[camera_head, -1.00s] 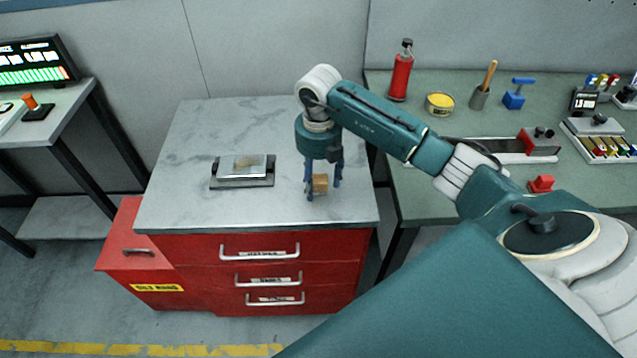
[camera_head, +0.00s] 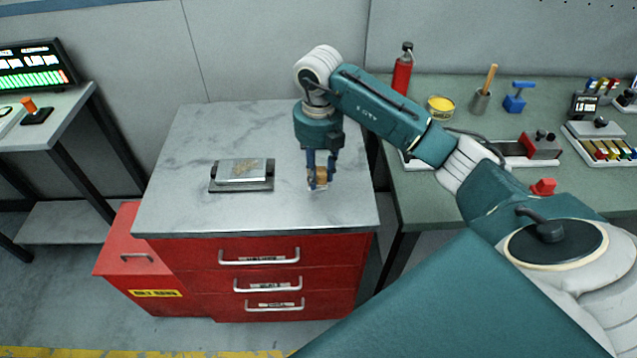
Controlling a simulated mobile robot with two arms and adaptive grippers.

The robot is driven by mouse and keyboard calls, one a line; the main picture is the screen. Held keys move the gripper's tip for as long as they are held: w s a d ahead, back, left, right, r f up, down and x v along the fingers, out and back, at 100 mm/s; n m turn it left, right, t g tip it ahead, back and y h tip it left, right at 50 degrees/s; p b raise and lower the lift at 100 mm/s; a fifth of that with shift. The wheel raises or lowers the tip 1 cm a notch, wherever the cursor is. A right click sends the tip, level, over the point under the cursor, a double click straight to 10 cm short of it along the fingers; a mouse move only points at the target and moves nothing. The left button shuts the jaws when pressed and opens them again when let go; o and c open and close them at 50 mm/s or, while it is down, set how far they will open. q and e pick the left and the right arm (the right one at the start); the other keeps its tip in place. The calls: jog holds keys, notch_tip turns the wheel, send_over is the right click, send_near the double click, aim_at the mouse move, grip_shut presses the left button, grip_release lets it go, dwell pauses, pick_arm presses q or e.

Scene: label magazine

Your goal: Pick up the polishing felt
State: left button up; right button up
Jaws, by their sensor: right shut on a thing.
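A small tan-brown block, which I take to be the polishing felt (camera_head: 321,178), is between the fingers of my right gripper (camera_head: 318,180). The gripper points down over the right part of the grey marbled top (camera_head: 200,215) of the red drawer cabinet. It is shut on the felt, and the fingers partly cover it. Whether the felt touches the top or hangs just above it is hard to tell. My left gripper is not in view.
A metal plate with brownish marks (camera_head: 242,168) sits on a dark base left of the gripper. The green bench (camera_head: 440,190) at right holds a red bottle (camera_head: 402,70), a yellow tin (camera_head: 440,107) and a brush pot (camera_head: 480,102). The cabinet top's front is clear.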

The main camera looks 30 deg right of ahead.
aim_at(319, 171)
notch_tip(319, 171, up, 16)
dwell(0.3)
jog(key=o, duration=0.5)
jog(key=c, duration=0.4)
jog(key=shift+o, duration=0.2)
